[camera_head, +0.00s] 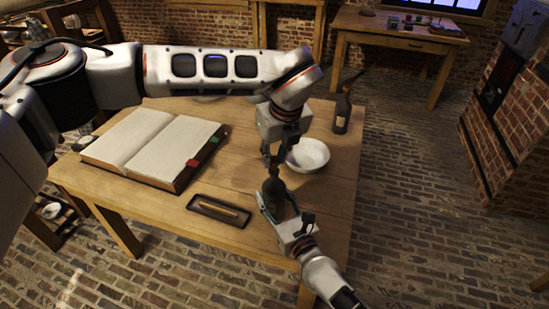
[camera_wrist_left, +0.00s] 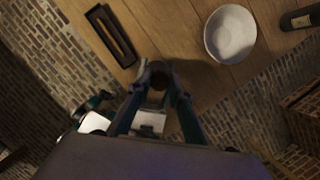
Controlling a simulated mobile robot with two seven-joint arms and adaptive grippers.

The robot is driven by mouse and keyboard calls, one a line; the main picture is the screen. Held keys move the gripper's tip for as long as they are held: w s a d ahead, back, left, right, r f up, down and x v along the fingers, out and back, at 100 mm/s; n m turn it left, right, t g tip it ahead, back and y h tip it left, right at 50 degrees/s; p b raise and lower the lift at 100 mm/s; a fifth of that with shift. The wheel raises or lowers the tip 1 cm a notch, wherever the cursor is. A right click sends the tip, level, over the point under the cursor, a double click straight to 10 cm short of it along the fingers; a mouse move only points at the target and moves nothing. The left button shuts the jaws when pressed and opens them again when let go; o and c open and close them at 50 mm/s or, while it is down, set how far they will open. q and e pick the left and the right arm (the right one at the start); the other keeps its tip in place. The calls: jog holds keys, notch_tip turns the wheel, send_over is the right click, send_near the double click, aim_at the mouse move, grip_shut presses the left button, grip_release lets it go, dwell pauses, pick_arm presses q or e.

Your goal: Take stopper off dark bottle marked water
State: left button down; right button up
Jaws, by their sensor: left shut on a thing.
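A dark bottle (camera_head: 275,190) stands upright near the front right of the wooden table. Its label cannot be read. My left gripper (camera_head: 271,160) points down from above and is shut at the bottle's top. In the left wrist view a round brown thing, seemingly the stopper (camera_wrist_left: 159,79), sits between its fingertips (camera_wrist_left: 160,72). Whether the stopper is still seated in the neck cannot be told. My right gripper (camera_head: 283,208) comes from the front and has its fingers around the bottle's body; it appears closed on it. The fingers and arm hide the lower part of the bottle.
A white bowl (camera_head: 308,155) stands just behind the bottle. Another dark bottle (camera_head: 341,116) with a pale label is at the table's back right. A dark tray (camera_head: 219,211) with a pencil-like stick and a large open book (camera_head: 150,143) lie to the left. The table's right edge is near.

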aim_at(275, 159)
pick_arm(q)
jog(key=shift+r, duration=0.2)
jog(key=shift+r, duration=2)
pick_arm(e)
jog(key=o, duration=1.7)
jog(key=shift+c, duration=0.2)
